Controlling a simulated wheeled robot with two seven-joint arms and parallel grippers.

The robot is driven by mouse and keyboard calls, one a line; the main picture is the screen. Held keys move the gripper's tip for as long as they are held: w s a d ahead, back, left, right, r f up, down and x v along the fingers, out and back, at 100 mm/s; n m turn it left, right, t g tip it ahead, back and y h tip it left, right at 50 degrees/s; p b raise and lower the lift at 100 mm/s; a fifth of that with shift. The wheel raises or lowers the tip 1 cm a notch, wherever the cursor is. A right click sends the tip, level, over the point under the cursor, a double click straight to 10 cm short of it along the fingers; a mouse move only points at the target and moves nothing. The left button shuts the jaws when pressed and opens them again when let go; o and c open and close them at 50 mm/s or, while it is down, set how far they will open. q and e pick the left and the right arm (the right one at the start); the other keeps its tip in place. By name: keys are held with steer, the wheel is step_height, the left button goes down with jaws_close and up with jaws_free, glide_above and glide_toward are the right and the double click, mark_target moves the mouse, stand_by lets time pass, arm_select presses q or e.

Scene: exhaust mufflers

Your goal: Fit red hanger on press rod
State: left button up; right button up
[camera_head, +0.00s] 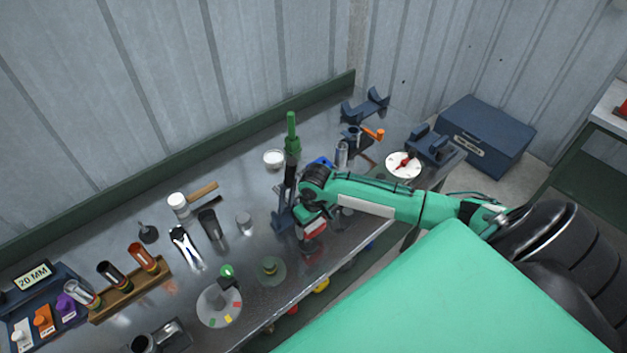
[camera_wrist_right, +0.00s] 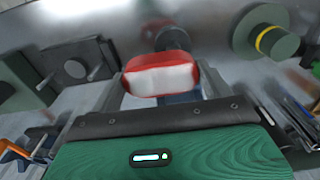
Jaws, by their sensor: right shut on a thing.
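The red hanger (camera_head: 313,226) is a red block with a pale face, at the front of the bench beside the dark press (camera_head: 283,217). My right gripper (camera_head: 308,216) is shut on it. In the right wrist view the red hanger (camera_wrist_right: 163,76) sits between the two fingers of the right gripper (camera_wrist_right: 163,84). A dark round rod end (camera_wrist_right: 173,39) shows right behind the hanger there; I cannot tell whether they touch. The press has a tall green handle (camera_head: 292,132), and my arm partly hides the press. My left gripper is not in view.
A round grey plate (camera_head: 219,306) and a green disc (camera_head: 270,270) lie at the front. A white dial (camera_head: 403,165) and a blue box (camera_head: 487,135) are to the right.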

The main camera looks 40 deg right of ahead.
steer(key=shift+f, duration=0.55)
steer(key=o, duration=0.9)
steer(key=shift+r, duration=0.15)
steer(key=shift+r+b, duration=0.3)
steer(key=shift+s+r+b, duration=0.2)
steer(key=shift+r+b, duration=0.7)
steer(key=shift+r, duration=2.35)
steer(key=shift+s+r+b, duration=0.15)
steer(key=shift+r+b, duration=0.75)
steer(key=shift+r, duration=2.3)
